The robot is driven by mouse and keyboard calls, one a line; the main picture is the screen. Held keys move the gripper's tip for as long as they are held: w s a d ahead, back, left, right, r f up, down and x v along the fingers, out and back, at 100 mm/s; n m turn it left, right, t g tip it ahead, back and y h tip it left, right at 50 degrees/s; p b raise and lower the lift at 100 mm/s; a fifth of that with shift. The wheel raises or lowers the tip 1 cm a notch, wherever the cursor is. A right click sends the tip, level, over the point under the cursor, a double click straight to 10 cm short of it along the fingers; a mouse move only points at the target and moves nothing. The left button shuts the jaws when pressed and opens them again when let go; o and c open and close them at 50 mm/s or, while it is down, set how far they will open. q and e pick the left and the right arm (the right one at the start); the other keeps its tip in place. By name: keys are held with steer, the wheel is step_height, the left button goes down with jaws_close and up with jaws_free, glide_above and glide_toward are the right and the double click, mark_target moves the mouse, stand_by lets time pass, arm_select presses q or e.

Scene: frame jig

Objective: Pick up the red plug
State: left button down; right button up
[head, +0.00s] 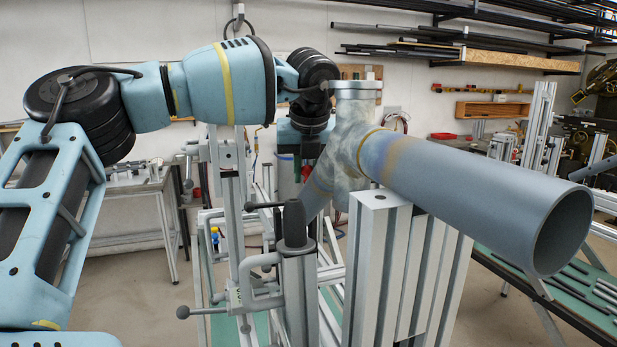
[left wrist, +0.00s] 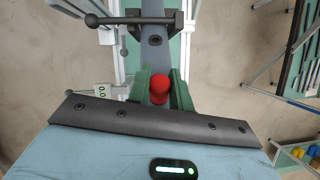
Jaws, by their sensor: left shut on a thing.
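The red plug (left wrist: 159,88) shows in the left wrist view as a small round red piece between two green fingers. My left gripper (left wrist: 160,78) is shut on it, with one finger on each side. In the head view my left arm reaches in from the left and bends down behind the metal frame. Its fingers and the plug cannot be made out clearly there. My right gripper is in neither view.
A large grey pipe joint (head: 470,185) sits on an aluminium profile post (head: 375,265), just right of my left arm's wrist. A toggle clamp (head: 294,225) stands in front. A workbench (head: 130,190) is at the back left, and a green-topped table (head: 565,295) at the right.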

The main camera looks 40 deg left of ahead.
mark_target(307, 166)
arm_select(q)
step_height(307, 166, up, 8)
steer(key=shift+d+r+b, duration=0.1)
steer(key=shift+r+b, duration=0.1)
steer(key=shift+b, duration=0.3)
steer(key=shift+r, duration=0.85)
